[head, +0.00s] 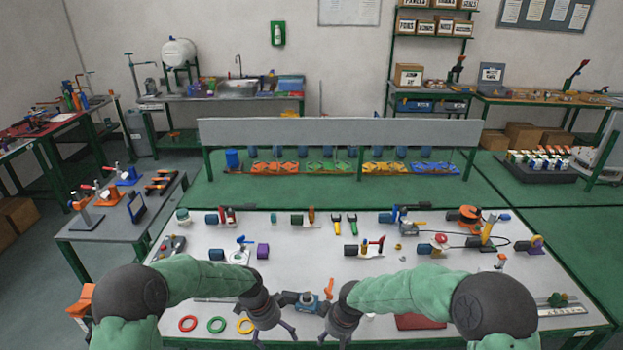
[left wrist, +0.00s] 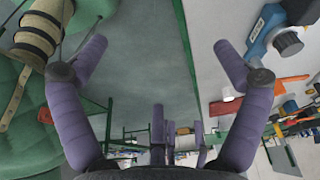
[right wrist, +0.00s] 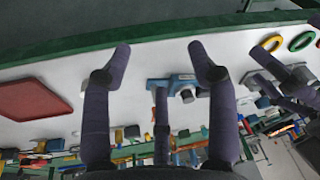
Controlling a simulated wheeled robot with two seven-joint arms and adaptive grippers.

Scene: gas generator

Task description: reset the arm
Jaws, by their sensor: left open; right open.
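My left arm (head: 205,278) reaches in from the left over the front of the white table, green-sleeved. Its gripper (head: 275,337) hangs near the front edge, fingers apart and empty; the fingers also show spread in the left wrist view (left wrist: 160,52). My right arm (head: 400,293) comes in from the right and bends toward the middle. Its gripper (head: 333,341) is beside the left one, a small gap between them, open and empty; its fingers show spread in the right wrist view (right wrist: 158,50). The left gripper also shows at the right of that view (right wrist: 285,78).
A blue device (head: 307,302) lies behind and between the grippers. Red (head: 187,323), green (head: 217,325) and yellow (head: 245,326) rings lie left of them. A dark red tray (head: 418,322) lies to the right. Small parts cover the white table (head: 330,262) farther back.

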